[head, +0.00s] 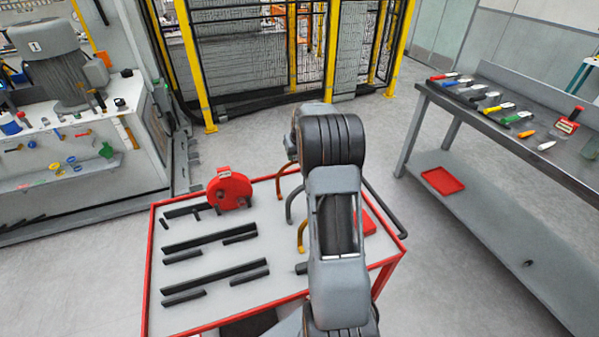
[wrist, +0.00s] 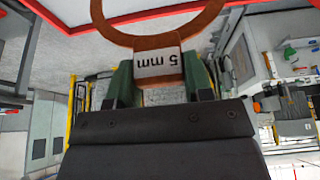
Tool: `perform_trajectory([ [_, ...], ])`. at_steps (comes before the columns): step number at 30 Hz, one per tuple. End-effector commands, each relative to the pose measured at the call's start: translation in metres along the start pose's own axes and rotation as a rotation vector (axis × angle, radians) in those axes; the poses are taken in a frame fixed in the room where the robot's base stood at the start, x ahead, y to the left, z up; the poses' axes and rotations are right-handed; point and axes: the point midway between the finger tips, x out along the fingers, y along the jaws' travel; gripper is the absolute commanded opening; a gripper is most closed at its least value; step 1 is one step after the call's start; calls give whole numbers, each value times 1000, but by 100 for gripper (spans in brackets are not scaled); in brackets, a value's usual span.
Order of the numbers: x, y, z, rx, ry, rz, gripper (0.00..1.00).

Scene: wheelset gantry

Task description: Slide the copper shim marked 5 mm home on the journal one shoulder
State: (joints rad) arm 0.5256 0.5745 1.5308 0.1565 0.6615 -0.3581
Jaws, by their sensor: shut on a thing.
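The copper shim (wrist: 118,34) is a flat ring with a tab, in the wrist view at the top; its upper part runs out of the picture. The tab has a white label (wrist: 157,64) reading 5 mm, upside down in the picture. My gripper (wrist: 160,76) is shut on the tab, with a green finger on each side. In the head view my arm hides the gripper and the shim. A grey rounded block with a white plate marked 1 (head: 36,46) stands on the machine at far left; I cannot tell whether it is at journal one.
A red-rimmed cart (head: 152,240) stands under my arm, with black bars (head: 212,235), a red round tool (head: 229,190) and curved hooks (head: 300,205). A grey bench (head: 480,115) with tools is on the right. Yellow-posted fencing (head: 196,65) closes the back. Floor is clear between.

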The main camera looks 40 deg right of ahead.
Motion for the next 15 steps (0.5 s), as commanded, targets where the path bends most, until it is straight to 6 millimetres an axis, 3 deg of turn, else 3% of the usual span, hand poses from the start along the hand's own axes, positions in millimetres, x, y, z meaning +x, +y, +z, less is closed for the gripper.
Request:
perform_trajectory([
  [15,-36,0,-15,0,3,1,20],
])
